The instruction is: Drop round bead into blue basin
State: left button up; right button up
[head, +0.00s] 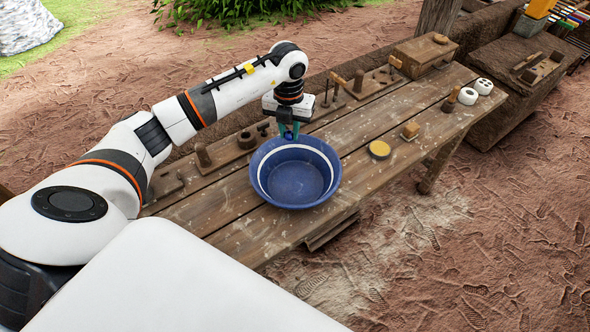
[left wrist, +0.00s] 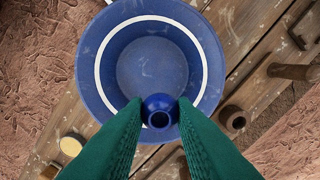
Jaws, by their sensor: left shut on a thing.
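The blue basin (head: 295,182) stands upright on the wooden bench and looks empty. It has a white band inside its rim and also fills the upper middle of the left wrist view (left wrist: 150,65). My left gripper (head: 289,131) is at the basin's far rim in the head view. In the left wrist view its green fingers are shut on a round blue bead (left wrist: 160,111) with a hole through it. The bead appears over the basin's rim; its height above it is hard to tell. In the head view I cannot make out the bead. My right gripper is not in view.
The wooden bench (head: 365,130) also bears a yellow-topped disc (head: 379,149), a small wooden block (head: 411,130), white round pieces (head: 468,96) and a wooden box (head: 425,50). Brown tools and a holed brown piece (head: 247,139) stand behind the basin. Bare planks lie right of it.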

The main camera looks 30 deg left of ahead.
pick_arm(q)
notch_tip(320, 180, down, 6)
jog(key=b, duration=0.3)
jog(key=shift+r, duration=0.25)
jog(key=o, duration=1)
jog(key=shift+o, duration=0.2)
jog(key=shift+r, duration=0.1)
notch_tip(320, 180, up, 12)
jog(key=b, duration=0.2)
